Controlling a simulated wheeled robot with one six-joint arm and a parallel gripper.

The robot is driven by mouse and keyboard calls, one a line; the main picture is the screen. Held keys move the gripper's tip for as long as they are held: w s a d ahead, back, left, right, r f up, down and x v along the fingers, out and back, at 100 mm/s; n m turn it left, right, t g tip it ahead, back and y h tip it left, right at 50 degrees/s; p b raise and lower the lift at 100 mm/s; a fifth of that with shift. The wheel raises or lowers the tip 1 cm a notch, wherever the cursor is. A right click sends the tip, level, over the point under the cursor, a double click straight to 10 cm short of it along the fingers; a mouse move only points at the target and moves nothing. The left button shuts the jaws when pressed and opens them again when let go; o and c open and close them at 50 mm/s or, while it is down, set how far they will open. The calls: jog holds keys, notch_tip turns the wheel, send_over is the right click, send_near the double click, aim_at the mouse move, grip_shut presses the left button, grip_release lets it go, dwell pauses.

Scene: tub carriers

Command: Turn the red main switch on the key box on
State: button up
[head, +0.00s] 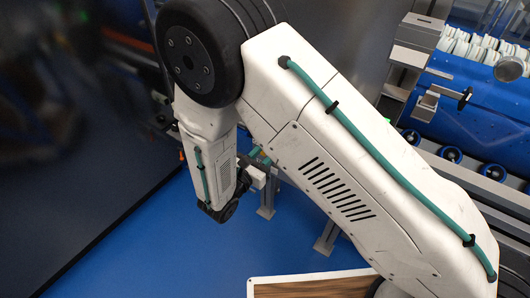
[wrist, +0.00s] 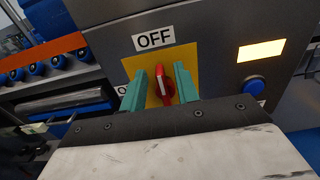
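In the wrist view, the red main switch (wrist: 163,86) sits on a yellow plate (wrist: 152,62) on the front of the grey key box (wrist: 215,50). Its handle stands roughly upright with a white mark, below the label reading OFF (wrist: 154,39). A second label at the left is mostly hidden by a finger; only an O shows. My gripper (wrist: 160,88) is open, with one teal finger on each side of the switch handle. The right finger looks close to the handle; contact cannot be told. In the head view, my arm hides most of the gripper and the switch.
A blue button (wrist: 254,87) and a lit yellow panel (wrist: 261,50) are on the box to the right. Rollers with blue wheels (wrist: 58,62) lie at the left. In the head view, a conveyor (head: 480,120) runs at the right and blue floor (head: 150,250) is open at lower left.

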grip_shut()
jog(key=f+n, duration=0.1)
jog(key=n, duration=0.5)
jog(key=w+a+f+n, duration=0.1)
jog(key=n, duration=0.5)
jog(key=w+a+f+n, duration=0.1)
jog(key=n, duration=0.4)
jog(key=shift+a+n, duration=0.2)
jog(key=shift+n, duration=0.2)
dwell(0.4)
grip_release()
